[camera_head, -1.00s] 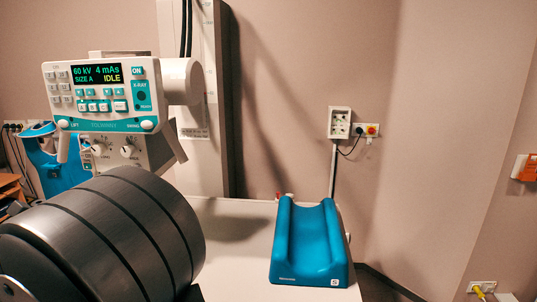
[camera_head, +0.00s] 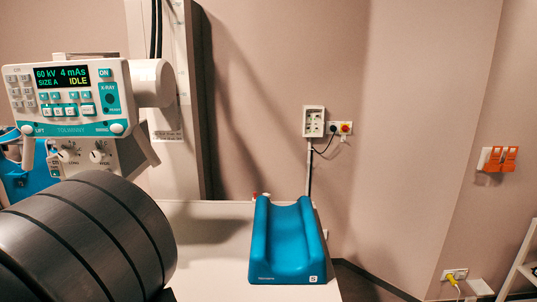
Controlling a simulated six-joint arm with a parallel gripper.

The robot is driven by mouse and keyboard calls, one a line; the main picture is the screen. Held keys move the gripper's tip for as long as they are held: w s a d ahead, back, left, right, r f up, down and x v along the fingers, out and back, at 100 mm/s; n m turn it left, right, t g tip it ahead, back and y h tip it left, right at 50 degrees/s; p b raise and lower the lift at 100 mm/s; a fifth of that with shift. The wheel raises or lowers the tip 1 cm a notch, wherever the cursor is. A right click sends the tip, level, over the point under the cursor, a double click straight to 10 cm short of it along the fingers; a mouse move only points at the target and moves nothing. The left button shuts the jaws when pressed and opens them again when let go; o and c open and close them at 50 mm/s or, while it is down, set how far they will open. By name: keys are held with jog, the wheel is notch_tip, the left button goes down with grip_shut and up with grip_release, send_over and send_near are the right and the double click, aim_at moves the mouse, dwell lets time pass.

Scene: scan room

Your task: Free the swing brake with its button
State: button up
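The white and teal control panel (camera_head: 70,98) of the X-ray unit is at the upper left of the head view. Its display (camera_head: 62,77) reads 60 kV, 4 mAs, SIZE A, IDLE. The swing button (camera_head: 117,127) is a round white button at the panel's lower right corner, beside small lettering. A similar lift button (camera_head: 27,129) is at the lower left corner. Nothing touches either button. My gripper is out of view, so its opening cannot be seen.
A blue cradle-shaped support (camera_head: 290,248) lies on the white table (camera_head: 205,245). Two dark knobs' housing (camera_head: 85,155) sits under the panel. A wall socket box (camera_head: 314,121) and orange switches (camera_head: 497,159) are on the right. My own dark arm link fills the lower left.

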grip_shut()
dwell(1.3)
